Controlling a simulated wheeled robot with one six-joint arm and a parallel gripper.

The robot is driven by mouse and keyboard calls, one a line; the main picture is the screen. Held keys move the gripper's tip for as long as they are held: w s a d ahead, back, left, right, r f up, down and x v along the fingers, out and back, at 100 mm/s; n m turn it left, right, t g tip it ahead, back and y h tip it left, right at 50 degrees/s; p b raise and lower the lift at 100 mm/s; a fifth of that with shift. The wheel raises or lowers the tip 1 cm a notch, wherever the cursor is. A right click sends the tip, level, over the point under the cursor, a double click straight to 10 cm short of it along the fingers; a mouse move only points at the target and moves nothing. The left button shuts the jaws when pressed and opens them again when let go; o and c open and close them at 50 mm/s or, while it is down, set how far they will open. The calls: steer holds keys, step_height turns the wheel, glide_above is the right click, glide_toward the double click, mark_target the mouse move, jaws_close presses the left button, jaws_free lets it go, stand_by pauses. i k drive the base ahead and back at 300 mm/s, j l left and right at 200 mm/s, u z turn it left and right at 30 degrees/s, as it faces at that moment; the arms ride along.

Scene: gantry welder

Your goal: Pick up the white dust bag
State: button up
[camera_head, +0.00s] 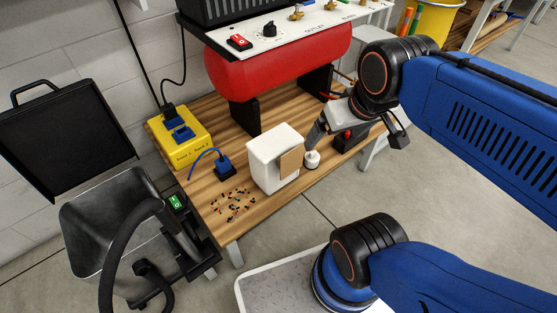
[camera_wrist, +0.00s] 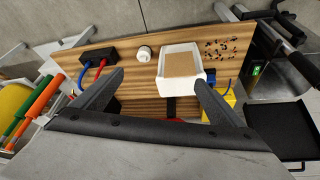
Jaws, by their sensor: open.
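The white dust bag (camera_head: 262,163) stands upright on the wooden bench, with a brown panel on one face. In the wrist view the bag (camera_wrist: 164,66) lies ahead of the fingers, right of the middle, its panel facing the camera. My gripper (camera_head: 314,136) is at the bag's right in the head view, above a small white round item (camera_head: 312,160). In the wrist view my gripper (camera_wrist: 160,80) has its fingers spread wide with nothing between them. The right finger overlaps the bag's lower right corner in the picture; I cannot tell whether they touch.
A red tank (camera_head: 275,75) stands behind the bag. A yellow socket box (camera_head: 190,149), a blue plug (camera_head: 224,166) and scattered small dark bits (camera_head: 234,205) are on the bench's left.

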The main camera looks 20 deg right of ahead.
mark_target(276, 157)
steer(key=j+z, duration=0.1)
steer(key=j, duration=0.3)
steer(key=k+j+z, duration=0.1)
steer(key=j, duration=0.25)
steer(key=k+j+z, duration=0.1)
steer(key=j, duration=0.3)
steer(key=k+j+z, duration=0.15)
steer(key=j, duration=0.2)
steer(key=k+j+z, duration=0.1)
steer(key=j, duration=0.3)
steer(key=k+j+z, duration=0.1)
steer(key=j, duration=0.25)
